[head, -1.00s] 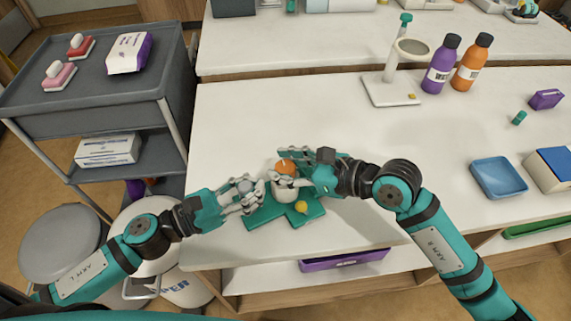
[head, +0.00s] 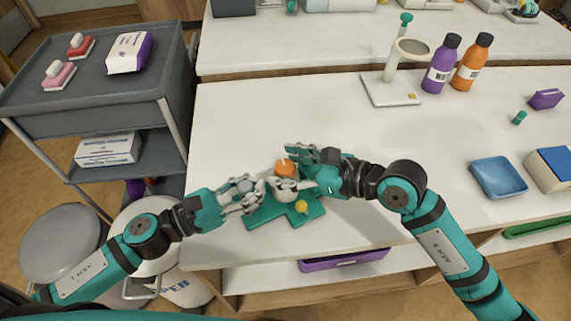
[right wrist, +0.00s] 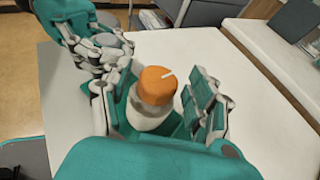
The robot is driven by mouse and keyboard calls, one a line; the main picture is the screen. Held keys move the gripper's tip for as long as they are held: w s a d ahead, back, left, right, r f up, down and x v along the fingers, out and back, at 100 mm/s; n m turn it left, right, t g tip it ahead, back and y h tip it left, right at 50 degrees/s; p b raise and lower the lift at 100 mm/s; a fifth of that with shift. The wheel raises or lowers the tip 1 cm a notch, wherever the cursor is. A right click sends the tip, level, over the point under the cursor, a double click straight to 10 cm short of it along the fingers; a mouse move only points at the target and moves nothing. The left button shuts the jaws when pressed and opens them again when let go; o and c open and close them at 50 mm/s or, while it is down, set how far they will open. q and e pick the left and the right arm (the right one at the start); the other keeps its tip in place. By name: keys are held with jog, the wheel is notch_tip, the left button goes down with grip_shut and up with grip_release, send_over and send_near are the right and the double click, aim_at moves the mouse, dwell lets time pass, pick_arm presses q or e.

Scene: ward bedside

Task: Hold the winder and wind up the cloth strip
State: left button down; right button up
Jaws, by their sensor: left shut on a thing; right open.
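The winder is a white body with an orange knob (head: 284,167) on a green base (head: 262,216) at the front of the white table. A small yellow knob (head: 302,207) sits on the base's front right part. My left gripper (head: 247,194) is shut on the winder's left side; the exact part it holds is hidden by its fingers. My right gripper (head: 297,168) is open around the orange knob from the right. In the right wrist view the orange knob (right wrist: 157,86) with its white mark stands between the open fingers. I cannot make out the cloth strip.
A scale-like stand (head: 390,90), a purple bottle (head: 441,65) and an orange bottle (head: 473,62) stand at the back of the table. A blue tray (head: 498,178) lies at the right. A grey cart (head: 95,100) stands left. The table middle is clear.

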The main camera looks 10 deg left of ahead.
jog(key=v, duration=0.7)
jog(key=shift+d+r, duration=0.1)
pick_arm(q)
jog(key=c, duration=1.2)
grip_release()
jog(key=shift+o, duration=0.2)
jog(key=v, duration=1.2)
